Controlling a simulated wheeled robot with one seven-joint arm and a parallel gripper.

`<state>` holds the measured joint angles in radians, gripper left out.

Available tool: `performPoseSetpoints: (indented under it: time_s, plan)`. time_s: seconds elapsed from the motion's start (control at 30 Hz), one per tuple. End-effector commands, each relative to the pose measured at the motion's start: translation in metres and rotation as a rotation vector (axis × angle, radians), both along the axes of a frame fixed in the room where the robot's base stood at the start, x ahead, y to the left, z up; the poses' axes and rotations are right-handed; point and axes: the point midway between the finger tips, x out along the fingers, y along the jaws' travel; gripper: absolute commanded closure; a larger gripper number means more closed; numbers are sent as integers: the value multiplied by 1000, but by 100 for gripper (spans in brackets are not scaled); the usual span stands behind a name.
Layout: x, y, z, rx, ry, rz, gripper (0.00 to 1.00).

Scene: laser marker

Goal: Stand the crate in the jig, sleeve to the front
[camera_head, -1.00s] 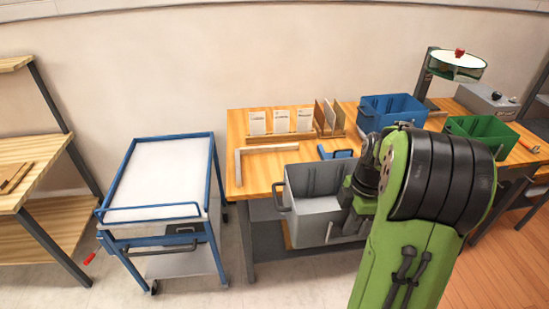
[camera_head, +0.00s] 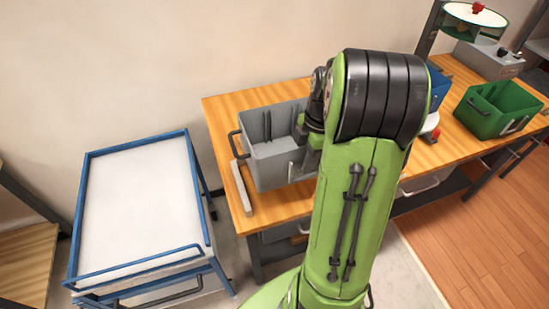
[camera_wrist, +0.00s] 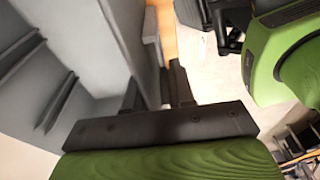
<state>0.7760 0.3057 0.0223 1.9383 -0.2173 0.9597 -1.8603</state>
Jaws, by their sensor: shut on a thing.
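The open grey crate (camera_head: 270,178) is upright over the left end of the wooden table, its dark handle (camera_head: 236,146) facing left. A pale piece, possibly the sleeve, shows at its front right (camera_head: 292,171). The jig's pale bar (camera_head: 242,188) shows beside the crate's left front; its back bar is hidden behind the crate. I cannot tell whether the crate touches the table or sits slightly above it. My gripper (camera_wrist: 157,90) is shut on the crate at its right side; my arm hides most of that side. The crate's grey wall (camera_wrist: 95,35) fills the wrist view's left.
A blue-framed trolley (camera_head: 140,205) with a bare white top stands left of the table. A blue crate (camera_head: 437,88), partly behind my arm, a green crate (camera_head: 498,110) and a grey box (camera_head: 488,58) are on the right. The table's front left corner is clear.

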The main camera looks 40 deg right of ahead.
Motion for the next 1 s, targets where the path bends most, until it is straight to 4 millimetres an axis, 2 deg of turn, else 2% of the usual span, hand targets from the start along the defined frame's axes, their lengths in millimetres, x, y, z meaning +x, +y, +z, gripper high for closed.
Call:
performPoseSetpoints:
  time_s: [0.07, 0.3, 0.6, 0.97, 1.0]
  plan:
    - [0, 0, -2, 0, -1, -1, 100]
    - [-1, 0, -53, 2, 3, -2, 100]
    - [-1, 0, -99, 1, 0, 0, 100]
    - [0, 0, -104, -2, -2, 0, 100]
    - [-1, 0, -103, 0, 0, -1, 70]
